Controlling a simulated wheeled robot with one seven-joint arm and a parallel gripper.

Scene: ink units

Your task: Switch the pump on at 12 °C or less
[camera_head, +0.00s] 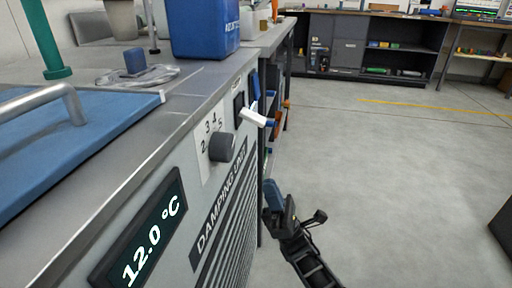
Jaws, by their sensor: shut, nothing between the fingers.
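A temperature display (147,240) on the unit's front panel reads 12.0 °C. Above it to the right is a dark round knob (222,147) beside a white number scale. My gripper (272,195) is shut and empty, low in front of the panel. It is apart from the knob and lever.
The panel below the knob is lettered "DAMPING UNIT" (222,201) above a vent grille. On top are a blue lid (75,145) with a metal handle and a blue container (203,28). Open grey floor (400,170) lies to the right, with shelves (350,45) behind.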

